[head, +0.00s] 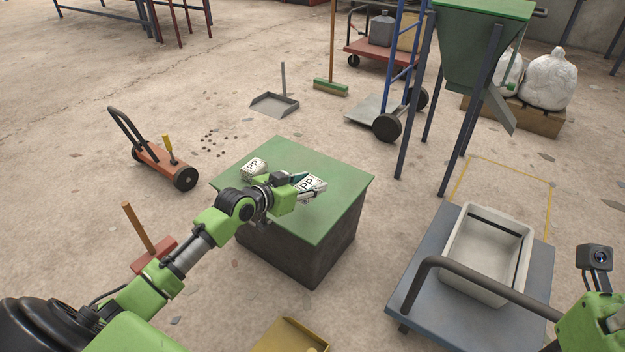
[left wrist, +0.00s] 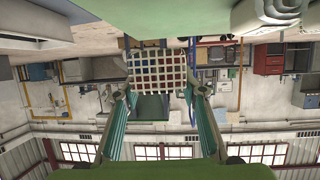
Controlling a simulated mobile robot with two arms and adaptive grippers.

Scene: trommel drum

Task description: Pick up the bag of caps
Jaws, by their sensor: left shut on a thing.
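The bag of caps (head: 312,184) is pale with dark PP lettering in the head view. In the left wrist view it shows as a pale net (left wrist: 157,72) with dark and coloured patches, between the two fingertips. My left gripper (head: 307,187) is shut on it, over the green top of a dark block (head: 340,196). I cannot tell if the bag touches the top. A second pale PP bag (head: 254,168) lies on the same top, to the left. My right gripper is out of view; only part of that arm shows at the lower right.
A blue cart (head: 455,318) with a grey bin (head: 510,285) stands at the right. A green hopper (head: 478,50) on legs stands behind it. A red trolley (head: 158,160), dustpan (head: 275,104) and broom (head: 331,87) are on the floor. A yellow tray (head: 290,338) is near the bottom.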

